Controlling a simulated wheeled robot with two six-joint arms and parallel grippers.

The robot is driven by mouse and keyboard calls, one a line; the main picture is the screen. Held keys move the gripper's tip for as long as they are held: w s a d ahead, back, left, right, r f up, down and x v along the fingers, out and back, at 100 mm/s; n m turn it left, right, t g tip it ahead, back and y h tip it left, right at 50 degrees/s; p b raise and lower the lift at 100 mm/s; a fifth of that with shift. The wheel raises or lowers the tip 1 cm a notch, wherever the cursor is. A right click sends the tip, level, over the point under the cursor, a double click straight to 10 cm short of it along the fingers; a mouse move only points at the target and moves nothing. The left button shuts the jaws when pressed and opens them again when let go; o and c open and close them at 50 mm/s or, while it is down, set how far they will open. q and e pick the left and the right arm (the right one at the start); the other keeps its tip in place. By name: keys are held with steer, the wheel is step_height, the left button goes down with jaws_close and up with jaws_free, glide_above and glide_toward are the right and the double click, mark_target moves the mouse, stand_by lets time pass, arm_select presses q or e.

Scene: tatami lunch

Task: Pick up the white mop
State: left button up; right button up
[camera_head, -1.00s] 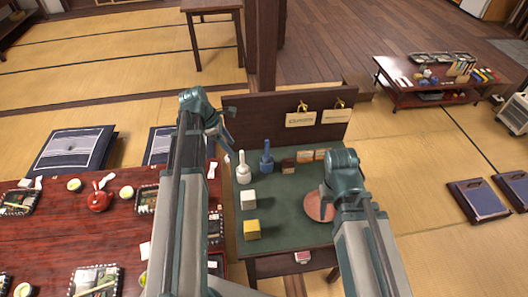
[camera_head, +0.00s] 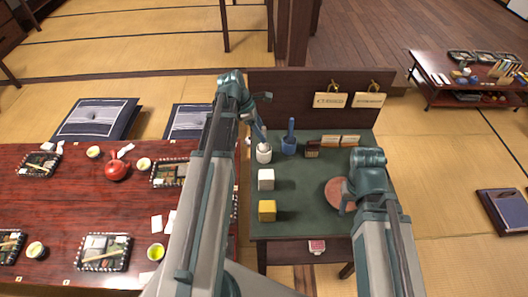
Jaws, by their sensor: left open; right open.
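The white mop (camera_head: 264,156) stands upright on the green-topped table, near its back left corner, with its handle partly hidden by my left gripper. My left gripper (camera_head: 263,116) is open at the upper part of the mop's handle; I cannot tell whether the handle lies between the fingers. My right gripper (camera_head: 352,186) is open and empty above the right side of the table, near a round pinkish-brown disc; its fingertips are mostly hidden by its own wrist.
A blue mop-like tool (camera_head: 289,142) stands just right of the white one. A white cube (camera_head: 266,179) and a yellow block (camera_head: 267,211) lie in front. Small wooden blocks (camera_head: 350,140) sit along the dark back board (camera_head: 290,95). A red lunch table (camera_head: 60,210) stands on the left.

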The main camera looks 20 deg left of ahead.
arm_select(q)
steer(key=shift+d+f, duration=0.15)
steer(key=shift+f, duration=0.1)
arm_select(e)
steer(key=shift+f, duration=0.25)
arm_select(q)
steer(key=b+x, duration=0.5)
steer(key=shift+f, duration=0.1)
arm_select(e)
step_height(320, 180, down, 5)
steer(key=shift+r, duration=0.1)
steer(key=shift+r, duration=0.1)
arm_select(q)
jaws_close()
